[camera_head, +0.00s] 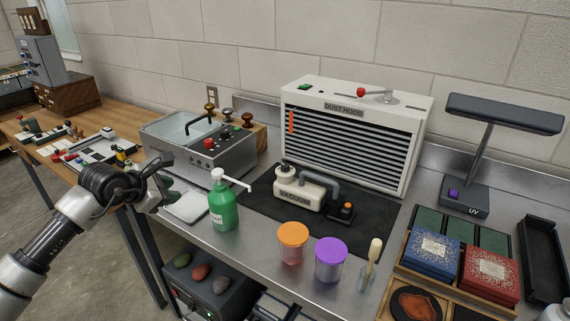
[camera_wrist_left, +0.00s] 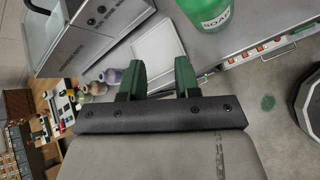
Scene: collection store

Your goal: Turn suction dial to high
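A cream vacuum unit (camera_head: 300,191) labelled VACUUM stands on a black mat (camera_head: 262,190) in the head view. A grey hose runs from it to a small black box with an orange knob (camera_head: 347,206) at its right; whether this is the suction dial, and its setting, I cannot tell. My left gripper (camera_head: 172,187) is at the left, by the white tray, well away from the vacuum. In the left wrist view its two green fingers (camera_wrist_left: 160,78) are apart with nothing between them. My right gripper is not in view.
A green soap bottle (camera_head: 223,203) stands between my left gripper and the vacuum. A white tray (camera_head: 187,206) lies in front of the sink unit (camera_head: 205,153). Orange-lidded (camera_head: 293,235) and purple-lidded (camera_head: 331,251) jars stand near the front edge. The dust hood (camera_head: 352,130) stands behind the vacuum.

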